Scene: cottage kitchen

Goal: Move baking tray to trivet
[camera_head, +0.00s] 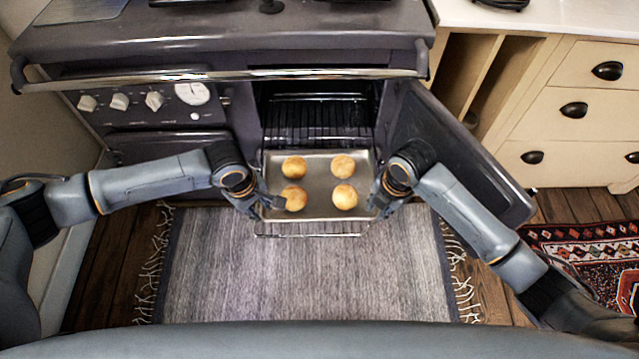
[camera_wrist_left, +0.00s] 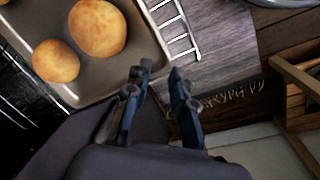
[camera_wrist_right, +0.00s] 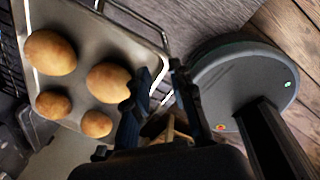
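The grey metal baking tray (camera_head: 318,173) holds several round golden buns and sits level at the open oven's mouth, over a wire rack whose front bar shows. My left gripper (camera_head: 262,203) is at the tray's left side near the front corner. In the left wrist view its fingers (camera_wrist_left: 162,72) stand apart by the corner of the tray (camera_wrist_left: 155,62). My right gripper (camera_head: 378,202) is at the tray's right side. In the right wrist view its fingers (camera_wrist_right: 160,70) stand apart around the rim of the tray (camera_wrist_right: 130,38). I cannot make out a trivet.
The oven door (camera_head: 455,150) stands open to the right, close to my right arm. A rail (camera_head: 220,76) runs across the stove front above. A grey rug (camera_head: 310,280) covers the floor. A dark object (camera_head: 500,4), cut off by the frame, lies on the white counter (camera_head: 560,15).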

